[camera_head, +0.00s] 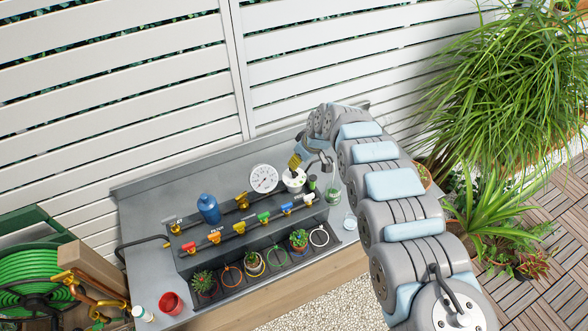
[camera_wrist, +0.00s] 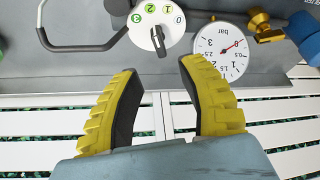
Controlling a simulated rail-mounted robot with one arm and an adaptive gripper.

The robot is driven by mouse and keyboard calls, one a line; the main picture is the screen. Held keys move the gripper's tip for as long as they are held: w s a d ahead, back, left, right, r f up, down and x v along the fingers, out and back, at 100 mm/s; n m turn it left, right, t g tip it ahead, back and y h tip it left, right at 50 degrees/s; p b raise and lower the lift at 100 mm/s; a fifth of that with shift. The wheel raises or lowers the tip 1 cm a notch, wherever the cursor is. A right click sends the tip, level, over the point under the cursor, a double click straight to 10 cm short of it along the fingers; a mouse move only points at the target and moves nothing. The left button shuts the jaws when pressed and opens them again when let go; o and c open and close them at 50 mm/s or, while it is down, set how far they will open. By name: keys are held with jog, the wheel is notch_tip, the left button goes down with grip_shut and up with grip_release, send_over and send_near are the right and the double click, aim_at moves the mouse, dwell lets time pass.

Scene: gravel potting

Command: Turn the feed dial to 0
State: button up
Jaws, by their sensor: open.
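The feed dial (camera_wrist: 146,36) is a round white disc with green numbers 0, 1, 2 and 3 along its top edge in the wrist view. Its dark lever (camera_wrist: 158,42) points down in that picture, toward my gripper. I cannot tell which number it is set to. In the head view the white dial (camera_head: 293,183) is small and partly covered by my gripper. My gripper (camera_wrist: 158,68) has yellow, ribbed fingers with dark pads. It is open and empty, with the lever's end between and just beyond the fingertips. In the head view my gripper (camera_head: 295,163) is right above the dial.
A pressure gauge (camera_wrist: 221,51) stands close beside the dial, near one fingertip. A dark pipe handle (camera_wrist: 75,47) is on the other side.

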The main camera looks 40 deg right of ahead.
aim_at(296, 171)
jog(key=shift+x, duration=1)
jog(key=shift+w+a+f, duration=0.1)
jog(key=shift+w+f, duration=0.1)
jog(key=shift+f, duration=0.3)
jog(key=shift+b+x, duration=0.3)
jog(key=shift+x, duration=0.5)
jog(key=shift+b+x, duration=1.1)
jog(key=shift+x, duration=0.25)
jog(key=shift+s, duration=0.2)
jog(key=shift+f, duration=0.1)
grip_shut()
